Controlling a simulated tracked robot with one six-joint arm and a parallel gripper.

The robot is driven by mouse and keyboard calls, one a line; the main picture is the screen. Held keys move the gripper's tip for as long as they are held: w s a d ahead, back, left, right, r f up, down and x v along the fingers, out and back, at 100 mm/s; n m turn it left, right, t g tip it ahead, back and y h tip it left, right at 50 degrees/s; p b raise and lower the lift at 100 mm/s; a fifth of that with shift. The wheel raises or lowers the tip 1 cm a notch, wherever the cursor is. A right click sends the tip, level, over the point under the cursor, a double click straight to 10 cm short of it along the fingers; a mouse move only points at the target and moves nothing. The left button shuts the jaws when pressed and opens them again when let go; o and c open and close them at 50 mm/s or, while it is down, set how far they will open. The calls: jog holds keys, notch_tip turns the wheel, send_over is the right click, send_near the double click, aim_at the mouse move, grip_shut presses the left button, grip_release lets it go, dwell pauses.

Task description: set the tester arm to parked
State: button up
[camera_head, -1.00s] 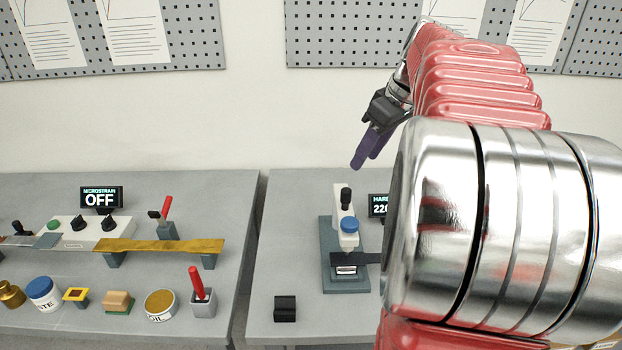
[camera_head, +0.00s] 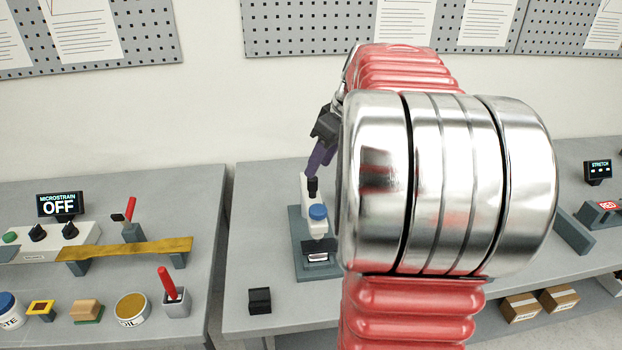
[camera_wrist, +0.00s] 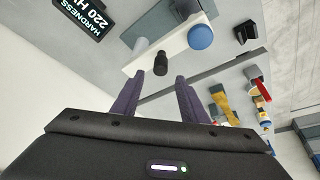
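The hardness tester is a white arm (camera_head: 307,204) on a grey-blue base (camera_head: 298,262), with a blue cap (camera_head: 318,212) and a black knob (camera_head: 312,187). In the wrist view the white arm (camera_wrist: 172,46), black knob (camera_wrist: 160,64) and blue cap (camera_wrist: 200,37) lie just beyond my fingers. My gripper (camera_head: 313,170) points down close above the black knob. In the wrist view its purple fingers (camera_wrist: 158,80) are apart, with nothing between them. My arm covers the tester's right side in the head view.
A display (camera_wrist: 86,12) reading HARDNESS 220 stands beside the tester. A small black block (camera_head: 260,300) sits at the bench's front. The left bench (camera_head: 205,250) holds a microstrain box, a brass strip and several small items. A stretch display (camera_head: 597,172) is at right.

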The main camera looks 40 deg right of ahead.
aim_at(312, 195)
jog(key=x, duration=0.6)
jog(key=shift+w+f, duration=0.1)
jog(key=shift+f, duration=0.2)
jog(key=shift+c, duration=0.2)
grip_shut()
